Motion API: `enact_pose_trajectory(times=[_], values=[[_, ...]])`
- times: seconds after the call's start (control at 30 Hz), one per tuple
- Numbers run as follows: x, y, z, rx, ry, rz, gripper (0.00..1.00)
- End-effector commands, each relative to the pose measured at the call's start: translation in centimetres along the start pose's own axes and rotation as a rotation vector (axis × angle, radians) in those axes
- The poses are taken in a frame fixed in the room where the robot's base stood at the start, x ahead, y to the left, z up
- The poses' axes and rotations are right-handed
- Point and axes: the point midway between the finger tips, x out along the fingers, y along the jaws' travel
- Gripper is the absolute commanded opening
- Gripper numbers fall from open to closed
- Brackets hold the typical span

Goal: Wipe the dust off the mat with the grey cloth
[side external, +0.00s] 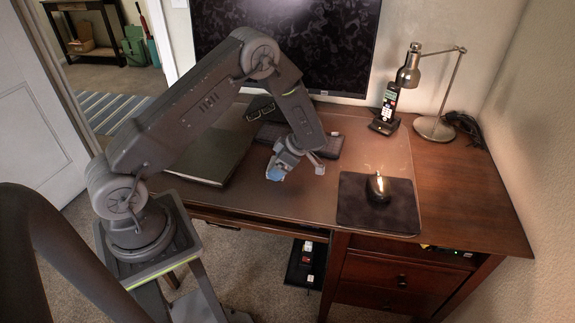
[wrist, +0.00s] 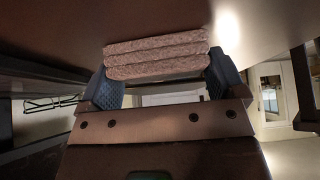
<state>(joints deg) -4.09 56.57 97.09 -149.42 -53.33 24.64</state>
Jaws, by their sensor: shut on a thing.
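In the wrist view my gripper (wrist: 163,72) is shut on a folded cloth (wrist: 157,56). The cloth looks greyish pink here, stacked in several layers between the two blue fingers. A brown surface lies just beyond the cloth; I cannot tell if they touch. In the side view my gripper (side external: 296,172) points down over the middle of the desk, and the cloth is hard to make out there. A large brownish mat (side external: 310,200) covers much of the desktop, and a smaller black mat (side external: 360,222) lies on the right. I cannot make out dust on either.
A mouse (side external: 378,187) sits on the black mat. A monitor (side external: 290,45), phone (side external: 386,110) and lamp (side external: 436,125) stand at the back. The desk's front middle is clear.

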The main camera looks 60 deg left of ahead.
Motion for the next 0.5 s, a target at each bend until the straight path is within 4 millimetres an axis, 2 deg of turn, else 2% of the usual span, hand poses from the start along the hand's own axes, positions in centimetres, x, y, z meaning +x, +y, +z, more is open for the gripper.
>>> enact_pose_trajectory(times=[0.17,0.3,0.5], values=[[1.0,-0.1,-1.5,0.000,0.001,-0.003,0.67],[-1.1,0.0,-2.5,0.000,-0.002,0.002,0.67],[-2.5,0.0,-3.4,0.000,-0.001,0.001,0.67]])
